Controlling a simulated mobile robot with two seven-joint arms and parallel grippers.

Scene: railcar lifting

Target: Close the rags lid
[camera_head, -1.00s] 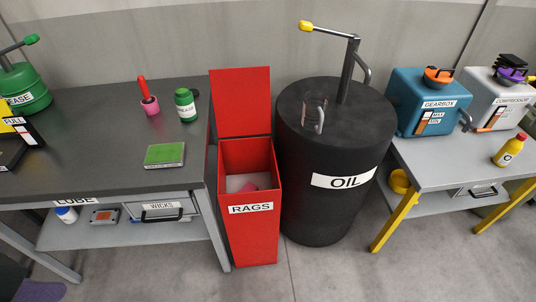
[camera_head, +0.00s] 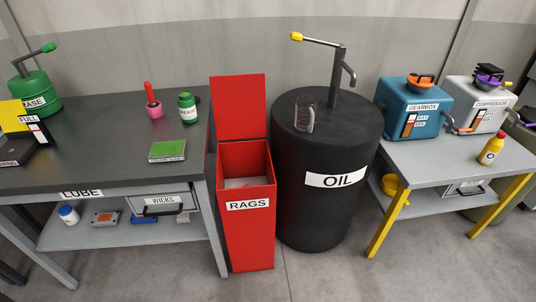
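The tall red rags bin (camera_head: 249,238) stands on the floor between the grey workbench and the black oil drum. Its front carries a white RAGS label. Its red lid (camera_head: 239,106) is open and stands upright at the back of the bin. Through the open top I see something pale inside; I cannot tell its details. Neither of my grippers shows in the head view.
The dark-topped workbench (camera_head: 85,128) is close on the bin's left. The black OIL drum (camera_head: 335,218) with its pump handle is close on its right. A grey table (camera_head: 445,155) with the gearbox (camera_head: 410,108) is further right. The floor in front is open.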

